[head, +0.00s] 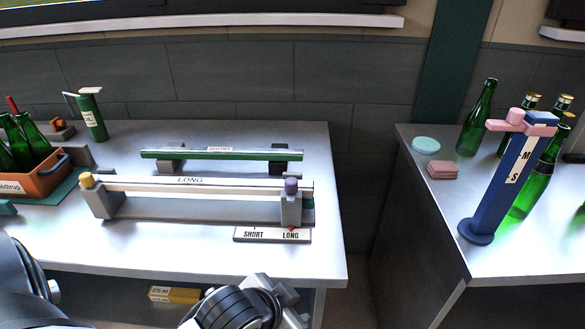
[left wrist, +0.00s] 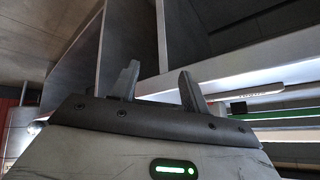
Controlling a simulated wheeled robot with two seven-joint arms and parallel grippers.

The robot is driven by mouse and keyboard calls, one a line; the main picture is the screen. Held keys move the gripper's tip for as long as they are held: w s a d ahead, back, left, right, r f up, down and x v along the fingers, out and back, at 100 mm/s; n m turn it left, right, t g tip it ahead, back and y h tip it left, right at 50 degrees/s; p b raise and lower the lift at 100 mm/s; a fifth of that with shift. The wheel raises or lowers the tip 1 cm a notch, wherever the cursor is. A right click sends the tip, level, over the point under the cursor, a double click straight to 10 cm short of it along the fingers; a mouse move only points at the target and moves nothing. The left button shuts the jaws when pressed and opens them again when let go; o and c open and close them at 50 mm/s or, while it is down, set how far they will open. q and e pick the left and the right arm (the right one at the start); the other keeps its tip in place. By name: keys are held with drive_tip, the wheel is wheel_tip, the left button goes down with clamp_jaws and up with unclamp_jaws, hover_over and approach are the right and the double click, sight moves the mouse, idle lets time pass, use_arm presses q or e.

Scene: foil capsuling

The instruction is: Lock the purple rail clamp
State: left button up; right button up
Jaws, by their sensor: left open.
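The purple rail clamp (head: 291,187) is a small purple knob on a grey block at the right end of the white rail marked LONG (head: 190,181) in the head view. Whether it is locked cannot be told. A yellow knob (head: 87,180) tops the block at the rail's left end. In the left wrist view my left gripper (left wrist: 158,85) has its two dark fingers apart, with nothing between them. It is not touching the clamp. In the head view its fingertips do not show.
A plate marked SHORT and LONG (head: 272,235) lies before the purple clamp. A green rail (head: 215,154) stands behind. An orange crate (head: 38,180) of bottles is at left. A gap separates this table from the right table (head: 450,225), with a blue stand (head: 500,180) and bottles.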

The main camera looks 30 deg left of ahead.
use_arm(q)
drive_tip(key=w+d+r+m+t+h, duration=0.25)
drive_tip(key=w+r+m+t, duration=0.25)
drive_tip(key=w+r, duration=0.4)
drive_tip(key=w+d+r+m+t+h, duration=0.1)
drive_tip(key=w+d+r+m+t, duration=0.2)
drive_tip(key=w+r+m+t, duration=0.65)
drive_tip(key=s+d+r+m+g+h, duration=0.3)
drive_tip(key=d+r+m+g+h, duration=0.5)
drive_tip(key=m, duration=0.6)
drive_tip(key=s+d+r+m+g+h, duration=0.2)
drive_tip(key=d+r+m+g+h, duration=0.45)
drive_tip(key=m, duration=0.65)
drive_tip(key=m+g+y, duration=0.8)
drive_tip(key=m+y, duration=0.9)
drive_tip(key=y, duration=0.1)
hover_over(291, 180)
wheel_tip(291, 180, down, 4)
wheel_tip(291, 180, down, 14)
drive_tip(key=shift+f, duration=0.7)
